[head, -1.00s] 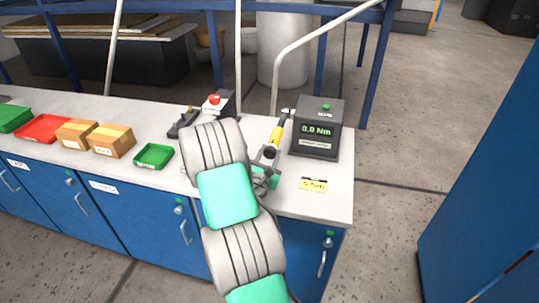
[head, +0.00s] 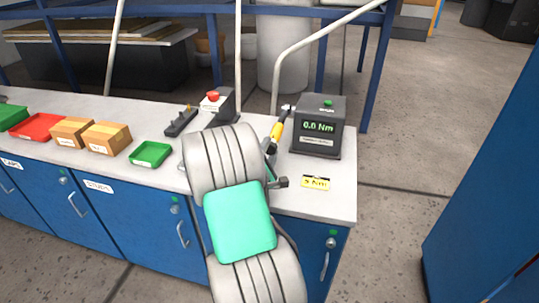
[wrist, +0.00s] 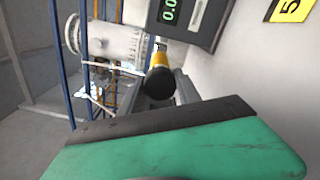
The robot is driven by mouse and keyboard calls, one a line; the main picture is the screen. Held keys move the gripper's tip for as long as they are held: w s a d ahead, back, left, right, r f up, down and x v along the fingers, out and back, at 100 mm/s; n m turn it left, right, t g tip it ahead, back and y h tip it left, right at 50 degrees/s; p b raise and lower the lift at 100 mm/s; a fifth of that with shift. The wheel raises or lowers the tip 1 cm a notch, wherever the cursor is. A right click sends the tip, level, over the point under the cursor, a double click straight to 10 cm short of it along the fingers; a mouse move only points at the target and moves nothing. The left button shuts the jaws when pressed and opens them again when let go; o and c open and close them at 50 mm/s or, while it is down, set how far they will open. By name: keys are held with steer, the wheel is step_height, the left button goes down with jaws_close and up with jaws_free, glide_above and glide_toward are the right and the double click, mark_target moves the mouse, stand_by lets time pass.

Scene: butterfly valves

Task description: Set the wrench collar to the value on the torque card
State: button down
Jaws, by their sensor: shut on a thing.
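The torque wrench (head: 279,130) has a yellow body, a black grip end and a metal head near the torque tester. In the wrist view its black end (wrist: 160,84) faces my camera, with yellow behind it. My gripper (head: 270,147) is shut on the wrench near the black end; my arm hides part of the hold. The wrist view shows grey finger parts beside the grip (wrist: 165,92). I cannot read the collar scale. The yellow torque card (head: 315,183) lies on the bench and seems to read 5 Nm; its edge shows in the wrist view (wrist: 292,10).
The dark torque tester (head: 318,130) reads 0.0 Nm. A red-button device (head: 215,102) and a black fixture (head: 181,122) stand behind my arm. A green tray (head: 151,154), cardboard boxes (head: 106,138) and a red tray (head: 37,127) are left.

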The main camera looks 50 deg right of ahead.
steer(key=m+b, duration=0.3)
steer(key=m, duration=0.1)
steer(key=shift+f+m+b, duration=0.2)
steer(key=shift+m+b, duration=0.1)
steer(key=shift+b, duration=0.05)
steer(key=m+b, duration=0.3)
steer(key=shift+m+b, duration=0.35)
steer(key=shift+m, duration=0.05)
steer(key=m+b, duration=0.3)
steer(key=b, duration=0.1)
steer(key=shift+f+m+b, duration=0.15)
steer(key=shift+m+b, duration=0.15)
steer(key=m+b, duration=0.4)
steer(key=b, duration=0.3)
steer(key=shift+f+m, duration=0.1)
steer(key=shift+m, duration=0.2)
steer(key=m+b, duration=0.5)
steer(key=b, duration=0.3)
steer(key=shift+b, duration=0.3)
steer(key=m+b, duration=0.3)
steer(key=shift+r+b, duration=0.2)
steer(key=shift+b, duration=0.1)
steer(key=shift+r+m+b, duration=0.1)
steer(key=shift+m+b, duration=0.45)
steer(key=shift+m, duration=0.05)
steer(key=shift+r, duration=0.15)
